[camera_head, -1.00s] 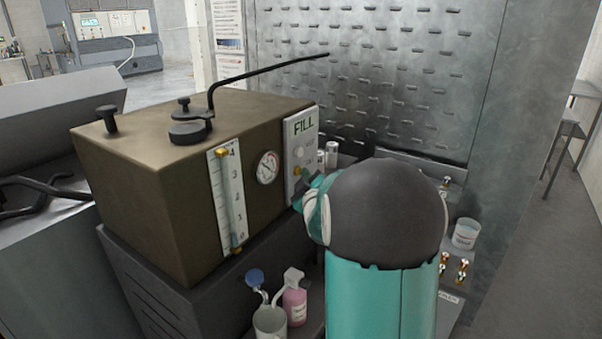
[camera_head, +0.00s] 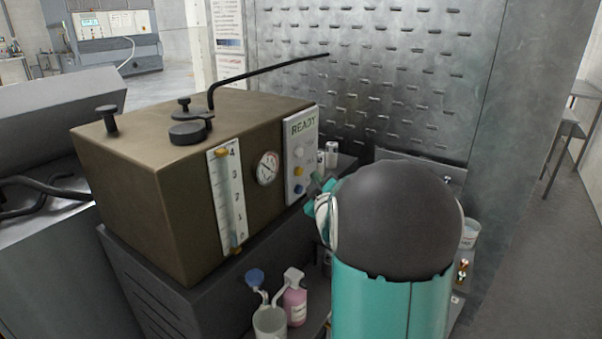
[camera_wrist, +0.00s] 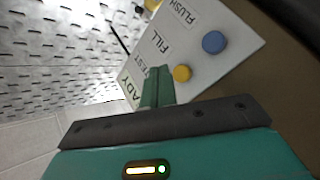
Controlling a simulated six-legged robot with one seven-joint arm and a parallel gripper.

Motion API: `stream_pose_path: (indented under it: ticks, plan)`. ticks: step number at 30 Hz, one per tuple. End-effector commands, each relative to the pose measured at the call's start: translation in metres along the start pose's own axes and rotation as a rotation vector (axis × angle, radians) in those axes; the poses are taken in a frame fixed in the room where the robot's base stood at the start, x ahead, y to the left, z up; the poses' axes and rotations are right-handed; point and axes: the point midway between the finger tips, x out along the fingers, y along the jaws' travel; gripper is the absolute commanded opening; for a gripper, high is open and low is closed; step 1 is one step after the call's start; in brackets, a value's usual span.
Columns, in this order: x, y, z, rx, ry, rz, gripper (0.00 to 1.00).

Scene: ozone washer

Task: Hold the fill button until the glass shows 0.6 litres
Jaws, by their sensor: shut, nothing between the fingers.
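The brown washer tank (camera_head: 140,165) carries a white control panel (camera_head: 309,135) whose display reads READY. The panel has a pale button (camera_head: 298,152), a yellow button (camera_head: 298,171) and a blue button (camera_head: 298,188). In the wrist view the yellow button (camera_wrist: 181,73) lines up with the FILL label and the blue button (camera_wrist: 213,42) with FLUSH. The sight glass (camera_head: 228,200) has a 0–4 scale; its level is too small to read. My gripper (camera_wrist: 157,88) is shut and empty, apart from the buttons; in the head view my arm mostly hides it.
A round gauge (camera_head: 267,168) sits between the glass and panel. A black lever (camera_head: 270,72) extends over the tank top. A pink bottle (camera_head: 294,300) and a beaker (camera_head: 270,322) stand below. A perforated metal wall (camera_head: 400,80) rises behind.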

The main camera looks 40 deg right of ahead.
Motion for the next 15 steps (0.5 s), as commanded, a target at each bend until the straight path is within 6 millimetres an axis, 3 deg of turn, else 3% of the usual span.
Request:
stream_pose_path:
  ticks: [15]
  plan:
    - [-0.024,0.018,0.018,0.000,-0.001,0.000,0.00]
